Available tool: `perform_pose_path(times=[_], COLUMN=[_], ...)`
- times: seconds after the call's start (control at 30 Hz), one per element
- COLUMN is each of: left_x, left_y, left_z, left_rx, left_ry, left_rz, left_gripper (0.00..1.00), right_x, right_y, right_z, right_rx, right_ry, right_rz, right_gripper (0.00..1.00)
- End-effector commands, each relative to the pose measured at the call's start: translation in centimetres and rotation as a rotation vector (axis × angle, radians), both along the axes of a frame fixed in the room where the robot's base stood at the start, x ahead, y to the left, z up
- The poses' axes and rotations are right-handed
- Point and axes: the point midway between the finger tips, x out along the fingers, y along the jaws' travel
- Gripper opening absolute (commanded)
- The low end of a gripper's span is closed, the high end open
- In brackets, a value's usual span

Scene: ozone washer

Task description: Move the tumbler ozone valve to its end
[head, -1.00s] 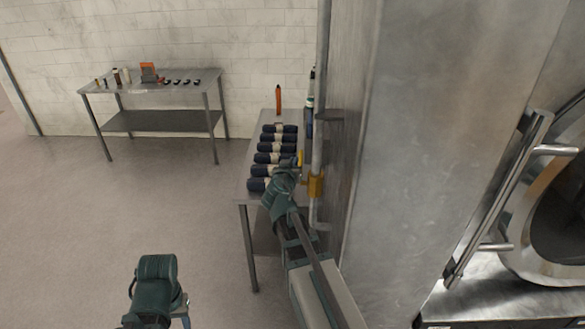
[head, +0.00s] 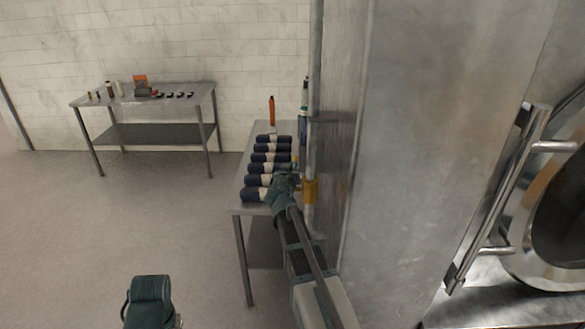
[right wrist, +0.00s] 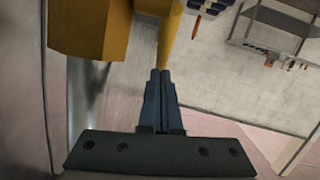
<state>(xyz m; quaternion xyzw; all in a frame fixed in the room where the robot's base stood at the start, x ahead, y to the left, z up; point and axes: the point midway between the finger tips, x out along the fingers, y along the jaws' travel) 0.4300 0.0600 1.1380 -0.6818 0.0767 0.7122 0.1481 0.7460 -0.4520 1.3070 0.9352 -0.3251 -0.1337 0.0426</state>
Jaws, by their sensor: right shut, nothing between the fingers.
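The ozone valve is a yellow body (head: 311,190) on the vertical pipe beside the steel washer cabinet. In the right wrist view its yellow body (right wrist: 92,28) fills the upper left, and a yellow lever (right wrist: 170,38) points away just past my fingertips. My right gripper (head: 286,180) is at the valve's left side in the head view. In the right wrist view its blue fingers (right wrist: 160,76) are shut together with nothing between them. The tips are close to the lever; I cannot tell whether they touch it. Only part of my left arm shows; its fingers are out of view.
A steel table (head: 240,207) with several dark rolled bundles (head: 268,167) stands left of the pipe. The cabinet wall (head: 400,150) is close on the right, with a round door and handle (head: 500,195). Another table (head: 143,98) stands at the back wall. The floor at left is clear.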

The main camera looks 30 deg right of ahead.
Motion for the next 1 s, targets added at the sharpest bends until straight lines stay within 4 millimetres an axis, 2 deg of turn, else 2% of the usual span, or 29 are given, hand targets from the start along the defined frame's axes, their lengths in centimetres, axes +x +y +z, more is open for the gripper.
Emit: perform_pose_path(times=[1.0], left_x=[0.01], left_y=[-0.01], left_z=[-0.72], left_rx=[0.0], left_ry=[0.0], left_rz=[0.001], left_gripper=[0.5], right_x=[0.83], right_y=[-0.5], right_z=[-0.71], right_rx=[0.0], right_ry=[0.0], right_rz=[0.0], right_gripper=[0.0])
